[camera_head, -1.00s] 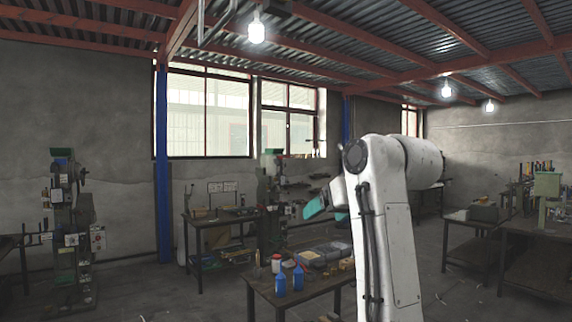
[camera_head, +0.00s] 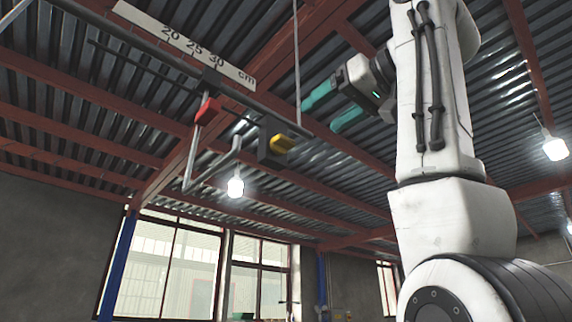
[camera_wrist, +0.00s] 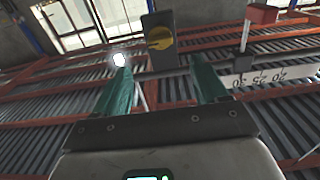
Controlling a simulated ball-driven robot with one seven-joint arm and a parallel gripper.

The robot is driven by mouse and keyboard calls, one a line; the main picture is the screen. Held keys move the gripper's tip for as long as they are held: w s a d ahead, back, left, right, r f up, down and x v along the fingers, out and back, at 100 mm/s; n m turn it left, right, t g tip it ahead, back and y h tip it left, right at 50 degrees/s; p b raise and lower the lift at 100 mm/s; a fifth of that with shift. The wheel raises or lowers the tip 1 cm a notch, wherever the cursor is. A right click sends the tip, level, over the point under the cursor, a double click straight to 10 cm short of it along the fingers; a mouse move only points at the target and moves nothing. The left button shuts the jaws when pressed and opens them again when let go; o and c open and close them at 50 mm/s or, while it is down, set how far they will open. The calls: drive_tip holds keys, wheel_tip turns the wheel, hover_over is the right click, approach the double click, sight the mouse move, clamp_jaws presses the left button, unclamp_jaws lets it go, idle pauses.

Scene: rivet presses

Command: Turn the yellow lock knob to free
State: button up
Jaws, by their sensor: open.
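The yellow lock knob (camera_head: 282,144) sits on a dark block (camera_head: 264,138) fixed to a dark rail overhead. In the wrist view the knob (camera_wrist: 160,38) lies beyond the fingertips, roughly in line with the space between them, on the face of the block (camera_wrist: 161,62). My gripper (camera_head: 320,116) has two teal fingers and is up and to the right of the knob in the head view. In the wrist view my gripper (camera_wrist: 160,68) is open, its fingers spread and empty. No contact with the knob shows.
A white centimetre scale (camera_head: 185,42) runs along the rail. A red slider (camera_head: 208,110) with a metal rod hangs left of the block. A thin vertical rod (camera_head: 297,60) stands near the fingers. Lamps (camera_head: 236,186) and roof beams are behind.

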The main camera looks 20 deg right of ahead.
sight(288, 140)
drive_tip(key=p+x, duration=0.3)
drive_tip(key=x, duration=0.7)
drive_tip(key=shift+w+a+f+p, duration=0.1)
drive_tip(key=shift+w+p, duration=0.25)
drive_tip(key=shift+p, duration=0.05)
drive_tip(key=c, duration=1.1)
drive_tip(key=shift+o, duration=0.2)
